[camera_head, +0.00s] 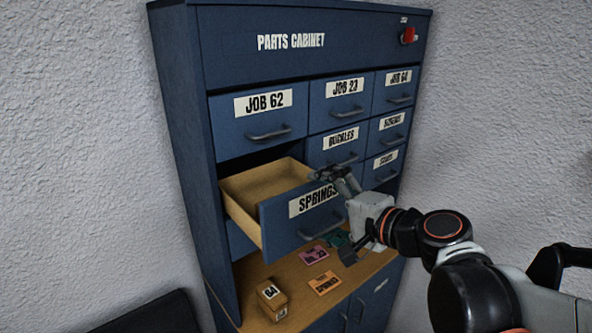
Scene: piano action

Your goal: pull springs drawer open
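The springs drawer (285,225) is a blue-fronted wooden drawer in the left column of the parts cabinet. It is pulled out well beyond the other drawers, and its bare wooden inside shows from above. Its grey bar handle (320,226) is low on the front, under the white SPRINGS label. My gripper (335,216) is at the right end of the drawer front. Its fingers look spread, one near the top edge and one below the handle's level. I cannot tell whether either finger touches the drawer.
The blue cabinet (225,45) has other labelled drawers, all shut, such as JOB 62 (262,120) and BUCKLES (335,150). A wooden ledge (345,290) below holds a small box (272,299), a pink card (314,255) and an orange card (325,283). A red knob (408,36) is at top right.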

